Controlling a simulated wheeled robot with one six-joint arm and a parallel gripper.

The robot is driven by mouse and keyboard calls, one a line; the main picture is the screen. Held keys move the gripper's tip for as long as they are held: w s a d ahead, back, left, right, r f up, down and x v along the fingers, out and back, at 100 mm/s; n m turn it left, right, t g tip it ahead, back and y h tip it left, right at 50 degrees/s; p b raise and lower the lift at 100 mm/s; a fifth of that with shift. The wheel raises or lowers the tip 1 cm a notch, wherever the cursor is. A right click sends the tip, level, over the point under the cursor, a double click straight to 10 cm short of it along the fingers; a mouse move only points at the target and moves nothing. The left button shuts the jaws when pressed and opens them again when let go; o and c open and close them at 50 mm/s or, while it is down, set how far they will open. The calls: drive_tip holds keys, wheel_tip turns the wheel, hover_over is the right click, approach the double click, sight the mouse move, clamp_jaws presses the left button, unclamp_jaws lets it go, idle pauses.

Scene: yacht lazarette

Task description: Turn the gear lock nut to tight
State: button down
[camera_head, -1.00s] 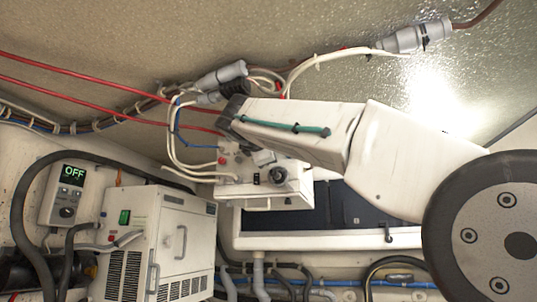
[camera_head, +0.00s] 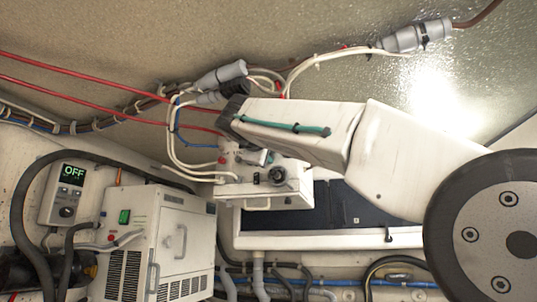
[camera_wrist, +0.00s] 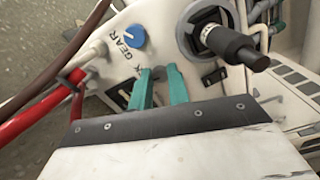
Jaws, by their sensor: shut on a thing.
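My gripper (camera_wrist: 158,80) shows in the wrist view as two teal fingers with a narrow gap between them, over a white panel (camera_wrist: 150,14).
A black cylindrical handle (camera_wrist: 235,44) sticks out right of the fingers. A red tube (camera_wrist: 35,112) and pale cables lie left. In the head view, a white vented unit (camera_head: 150,240) and an OFF display box (camera_head: 67,192) stand left. Connectors (camera_head: 220,76) and cables run above the white box.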

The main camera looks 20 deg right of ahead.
idle(0.3)
drive_tip(key=c, duration=1.3)
unclamp_jaws()
drive_tip(key=shift+c, duration=0.2)
drive_tip(key=v, duration=0.7)
drive_tip(key=shift+s+a, duration=0.25)
